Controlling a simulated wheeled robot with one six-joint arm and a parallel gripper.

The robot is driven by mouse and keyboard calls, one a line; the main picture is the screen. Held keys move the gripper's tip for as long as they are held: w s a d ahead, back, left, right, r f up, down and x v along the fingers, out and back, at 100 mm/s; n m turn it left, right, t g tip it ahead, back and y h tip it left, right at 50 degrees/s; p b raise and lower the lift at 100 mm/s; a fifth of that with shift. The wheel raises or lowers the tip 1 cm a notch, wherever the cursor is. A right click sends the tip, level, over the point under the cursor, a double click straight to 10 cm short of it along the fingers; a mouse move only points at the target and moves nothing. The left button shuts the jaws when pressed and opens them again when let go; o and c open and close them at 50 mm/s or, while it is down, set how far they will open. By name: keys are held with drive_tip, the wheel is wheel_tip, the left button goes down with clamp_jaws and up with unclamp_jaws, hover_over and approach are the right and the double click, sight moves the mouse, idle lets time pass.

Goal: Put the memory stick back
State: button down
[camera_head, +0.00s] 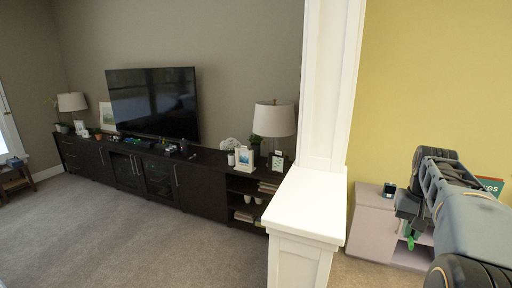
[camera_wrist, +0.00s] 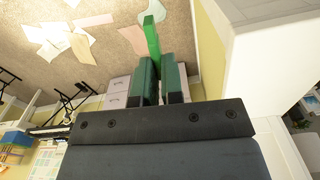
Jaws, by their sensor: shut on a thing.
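The memory stick (camera_wrist: 152,36) is a narrow bright green bar in the wrist view, sticking out beyond the fingertips. My gripper (camera_wrist: 159,62) is shut on its near end, between two dark green finger pads. In the head view the stick (camera_head: 410,241) shows as a small green piece hanging below my gripper (camera_head: 408,226) at the right. It is in the air, in front of a pale low cabinet (camera_head: 372,223). The part of the stick between the fingers is hidden.
A white half wall with a column (camera_head: 307,205) stands left of my arm. A long black console (camera_head: 140,168) with a television (camera_head: 153,102), lamps and small items runs along the far wall. A small dark object (camera_head: 389,189) sits on the pale cabinet. Papers (camera_wrist: 92,20) lie on the carpet.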

drive_tip(key=shift+w+f, duration=0.15)
drive_tip(key=shift+w, duration=0.1)
drive_tip(key=w+a+f+n, duration=0.1)
drive_tip(key=a+f+n, duration=0.1)
drive_tip(key=a+f, duration=0.5)
drive_tip(key=w+a+f+n, duration=0.1)
drive_tip(key=a+f, duration=0.6)
drive_tip(key=f, duration=1.1)
drive_tip(key=w+a+f+n, duration=0.1)
drive_tip(key=a+f+n, duration=0.1)
drive_tip(key=a+f, duration=0.5)
wheel_tip(320, 180, down, 5)
drive_tip(key=shift+w+a+f+n, duration=0.2)
drive_tip(key=shift+w+a+n, duration=0.05)
drive_tip(key=shift+n, duration=0.15)
drive_tip(key=shift+d, duration=0.15)
